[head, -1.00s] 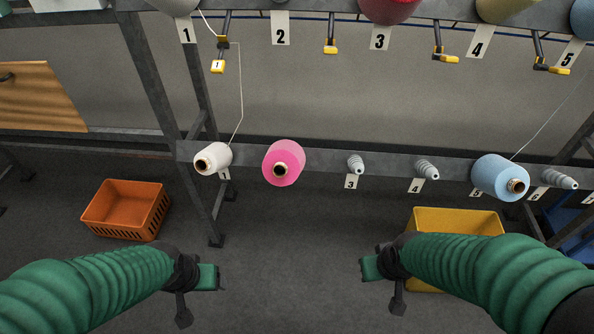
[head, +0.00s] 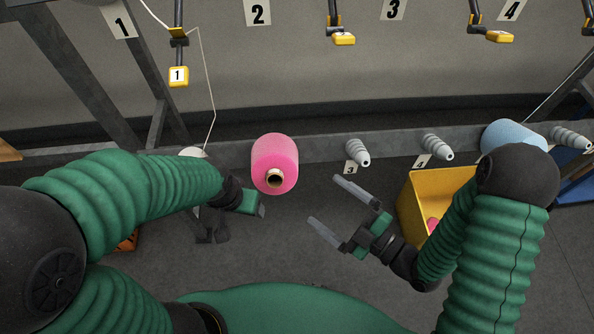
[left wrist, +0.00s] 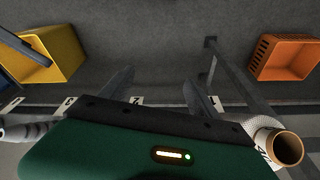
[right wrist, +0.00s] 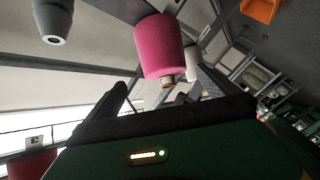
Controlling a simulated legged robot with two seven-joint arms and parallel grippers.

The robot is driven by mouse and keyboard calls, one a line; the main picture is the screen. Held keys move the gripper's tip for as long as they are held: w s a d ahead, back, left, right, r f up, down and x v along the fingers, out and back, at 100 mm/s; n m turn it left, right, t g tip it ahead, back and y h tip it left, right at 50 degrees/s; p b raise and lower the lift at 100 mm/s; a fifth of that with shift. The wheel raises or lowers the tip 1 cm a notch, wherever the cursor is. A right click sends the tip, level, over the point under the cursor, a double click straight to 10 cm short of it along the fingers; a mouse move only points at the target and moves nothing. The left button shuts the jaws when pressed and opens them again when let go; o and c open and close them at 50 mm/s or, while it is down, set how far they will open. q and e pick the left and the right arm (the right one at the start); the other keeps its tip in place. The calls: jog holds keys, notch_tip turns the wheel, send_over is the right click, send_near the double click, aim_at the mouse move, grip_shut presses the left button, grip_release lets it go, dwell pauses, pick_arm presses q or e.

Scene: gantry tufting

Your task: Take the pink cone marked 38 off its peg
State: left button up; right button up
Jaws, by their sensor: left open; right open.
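The pink cone (head: 275,160) sits on its peg on the lower grey rail, its brown core end facing me; no number on it is readable. It also shows in the right wrist view (right wrist: 160,48), just beyond the fingers. My right gripper (head: 327,204) is open and empty, to the right of and a little below the cone, its fingers pointing left toward it, not touching. My left gripper (head: 262,205) is just below and left of the cone; its fingers are hardly seen in the head view, but stand apart and empty in the left wrist view (left wrist: 160,90).
Bare grey pegs 3 (head: 358,152) and 4 (head: 438,147) and a blue cone (head: 512,136) lie right along the rail. A white cone (left wrist: 262,133) is beside the left gripper. A yellow bin (head: 420,190) holding something pink stands under the rail; an orange bin (left wrist: 287,58) is on the floor.

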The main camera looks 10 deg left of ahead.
aim_at(274, 167)
jog(key=b+x, duration=0.2)
jog(key=x, duration=0.3)
jog(key=b+x, duration=0.2)
jog(key=x, duration=0.3)
jog(key=b+x, duration=0.3)
jog(key=x, duration=0.2)
jog(key=shift+w+a+f, duration=0.1)
jog(key=shift+a+f, duration=0.15)
jog(key=shift+a, duration=0.2)
jog(key=shift+w+a, duration=0.2)
jog(key=shift+a, duration=0.65)
jog(key=shift+d, duration=0.2)
jog(key=c, duration=1.5)
jog(key=o, duration=1.3)
jog(key=c, duration=1.5)
jog(key=shift+r, duration=0.15)
jog(key=shift+s+d+r, duration=0.1)
jog(key=shift+s+r, duration=0.25)
